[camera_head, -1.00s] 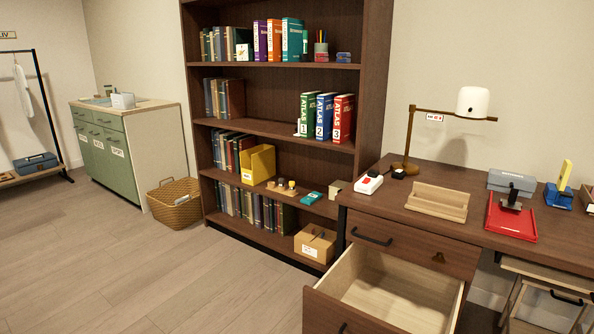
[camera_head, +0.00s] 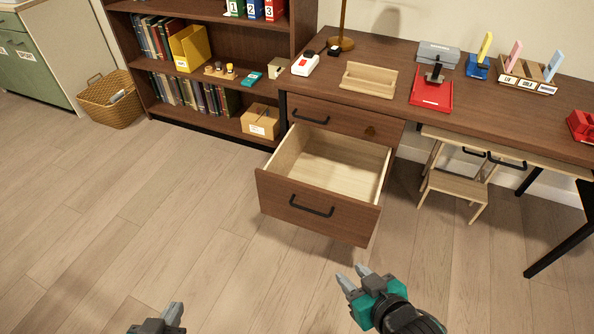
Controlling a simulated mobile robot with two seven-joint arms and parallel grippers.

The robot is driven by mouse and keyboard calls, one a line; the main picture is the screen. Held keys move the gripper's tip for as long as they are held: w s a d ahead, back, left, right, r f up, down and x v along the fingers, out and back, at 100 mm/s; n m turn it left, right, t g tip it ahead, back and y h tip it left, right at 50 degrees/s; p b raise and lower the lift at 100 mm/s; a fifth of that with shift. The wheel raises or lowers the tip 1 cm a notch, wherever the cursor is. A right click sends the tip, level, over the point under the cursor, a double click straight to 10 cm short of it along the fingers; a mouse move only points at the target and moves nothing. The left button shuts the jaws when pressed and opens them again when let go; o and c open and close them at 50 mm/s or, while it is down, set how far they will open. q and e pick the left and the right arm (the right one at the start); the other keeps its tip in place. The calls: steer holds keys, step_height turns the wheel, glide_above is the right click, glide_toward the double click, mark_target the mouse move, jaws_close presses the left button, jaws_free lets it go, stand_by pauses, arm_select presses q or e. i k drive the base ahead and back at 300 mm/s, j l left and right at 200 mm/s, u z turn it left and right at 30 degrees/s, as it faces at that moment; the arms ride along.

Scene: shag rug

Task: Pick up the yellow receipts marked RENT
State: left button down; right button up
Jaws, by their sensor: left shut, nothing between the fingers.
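A yellow slip (camera_head: 486,46) stands upright in a small blue holder (camera_head: 478,67) at the back of the desk; no marking on it can be read. A pink slip (camera_head: 514,54) and a light blue slip (camera_head: 553,65) stand in a wooden rack (camera_head: 527,82) with small labels to its right. My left gripper (camera_head: 173,313) is shut and empty above the floor at the bottom edge, far from the desk. My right gripper (camera_head: 351,273) is open and empty in front of the open drawer, well below and left of the yellow slip.
The lower desk drawer (camera_head: 312,205) is pulled out and looks empty. On the desk (camera_head: 395,105) are a red tray (camera_head: 430,100) with a dark stamp, a wooden stand (camera_head: 368,80) and a grey box (camera_head: 438,53). A stool (camera_head: 455,187) stands underneath. The floor in front is clear.

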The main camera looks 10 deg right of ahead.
mark_target(485, 46)
steer(key=z, duration=1.45)
steer(key=u, duration=0.4)
steer(key=i+l+u, duration=0.1)
steer(key=u, duration=0.25)
steer(key=i+l+u, duration=0.1)
steer(key=l+u, duration=0.4)
steer(key=u, duration=0.2)
steer(key=i+l+u, duration=0.1)
steer(key=l+u, duration=0.35)
steer(key=l, duration=0.45)
